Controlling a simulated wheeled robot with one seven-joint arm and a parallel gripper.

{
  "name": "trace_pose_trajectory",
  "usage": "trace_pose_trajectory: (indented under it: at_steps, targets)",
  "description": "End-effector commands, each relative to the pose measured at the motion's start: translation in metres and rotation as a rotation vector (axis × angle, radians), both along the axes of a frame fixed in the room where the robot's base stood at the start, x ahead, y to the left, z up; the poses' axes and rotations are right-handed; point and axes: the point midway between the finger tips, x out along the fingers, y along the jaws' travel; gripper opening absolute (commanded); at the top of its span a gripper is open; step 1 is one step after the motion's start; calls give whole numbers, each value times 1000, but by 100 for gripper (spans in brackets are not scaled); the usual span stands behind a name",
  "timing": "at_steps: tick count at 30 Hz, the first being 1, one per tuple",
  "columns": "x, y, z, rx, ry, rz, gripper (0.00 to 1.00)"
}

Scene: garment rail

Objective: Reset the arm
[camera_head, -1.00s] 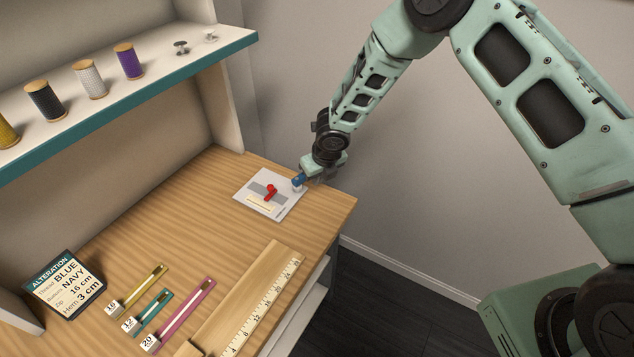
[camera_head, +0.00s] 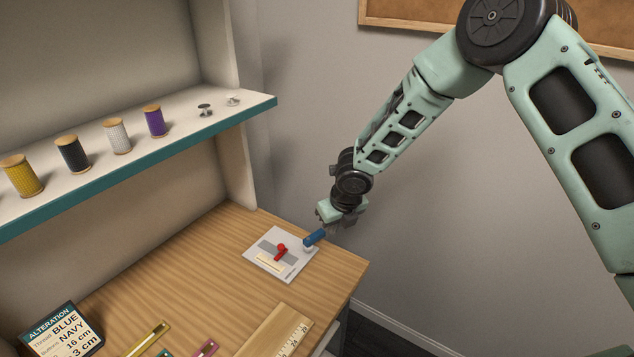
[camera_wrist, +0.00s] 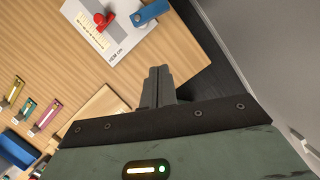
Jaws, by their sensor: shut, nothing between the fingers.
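My gripper (camera_head: 328,229) is at the far end of my arm, above the right back corner of the wooden table (camera_head: 225,265). In the wrist view its two fingers (camera_wrist: 158,78) are together with nothing between them. A white card with a red lever (camera_head: 281,252) lies on the table just left of my gripper. A blue piece (camera_head: 314,237) is at the card's right edge, close to the gripper in the head view. In the wrist view the blue piece (camera_wrist: 150,12) stands apart from the fingers.
A shelf (camera_head: 180,123) with several thread spools and two small bobbins is at the left. An alteration sign (camera_head: 62,332), coloured zips (camera_wrist: 30,117) and a wooden ruler (camera_head: 275,333) lie toward the front. The wall side at right is clear.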

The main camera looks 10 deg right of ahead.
Motion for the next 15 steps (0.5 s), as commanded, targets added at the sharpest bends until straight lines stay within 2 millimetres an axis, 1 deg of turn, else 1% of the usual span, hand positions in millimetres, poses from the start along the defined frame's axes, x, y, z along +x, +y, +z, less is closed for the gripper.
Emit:
trace_pose_trajectory:
  at_steps: [2, 4, 5, 8, 9, 11, 12, 14, 15]
  targets:
    - [0, 0, 0, 0, 0, 0, 0]
    - [-4, 3, 9, 11, 5, -50, 0]
    - [-8, 4, 15, 19, 10, -91, 0]
    - [-29, 10, 43, 61, 42, -303, 0]
    - [-42, 13, 57, 83, 58, -418, 0]
    - [-64, 16, 79, 117, 84, -609, 0]
    - [-80, 17, 92, 140, 103, -744, 0]
    - [-105, 19, 111, 174, 128, -945, 0]
    - [-123, 19, 123, 197, 144, -1078, 0]
